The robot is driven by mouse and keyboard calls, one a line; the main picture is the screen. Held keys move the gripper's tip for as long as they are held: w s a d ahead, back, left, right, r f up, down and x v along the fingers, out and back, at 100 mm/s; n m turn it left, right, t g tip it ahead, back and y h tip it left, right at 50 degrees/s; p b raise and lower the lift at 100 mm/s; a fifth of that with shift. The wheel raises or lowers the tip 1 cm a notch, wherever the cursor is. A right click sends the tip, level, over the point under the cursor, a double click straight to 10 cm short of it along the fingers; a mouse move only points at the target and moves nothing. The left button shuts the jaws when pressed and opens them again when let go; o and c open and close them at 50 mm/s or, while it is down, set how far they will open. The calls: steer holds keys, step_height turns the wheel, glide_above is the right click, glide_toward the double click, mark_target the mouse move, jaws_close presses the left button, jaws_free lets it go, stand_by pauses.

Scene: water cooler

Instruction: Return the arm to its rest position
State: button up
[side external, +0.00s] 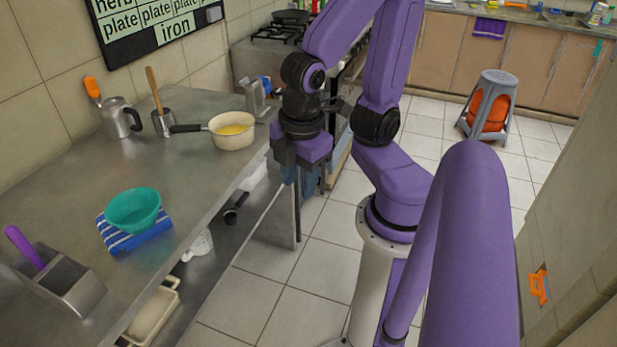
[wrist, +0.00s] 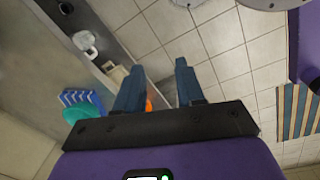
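My purple arm folds over the tiled floor, and my gripper (side external: 300,178) hangs pointing down just off the right edge of the steel counter (side external: 185,225). In the wrist view, the two blue-grey fingers of my gripper (wrist: 159,66) stand apart with nothing held between them. Tiled floor shows in the gap between the fingertips. A small orange patch (wrist: 149,105) shows behind the finger bases; I cannot tell what it is.
A cream pan (side external: 232,138) stands on the counter near my gripper. A teal bowl (side external: 133,209) sits on a striped blue cloth (side external: 137,240). A lower shelf holds several items. A grey stool (side external: 489,100) stands on the floor at back right. Floor between is open.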

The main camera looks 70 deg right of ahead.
steer(key=shift+s+r+m+g+y, duration=0.15)
steer(key=shift+s+m+y, duration=0.15)
steer(key=shift+s, duration=0.2)
steer(key=shift+s+r+m+g+y, duration=0.1)
steer(key=shift+s+m+g+y, duration=0.15)
steer(key=shift+s, duration=0.25)
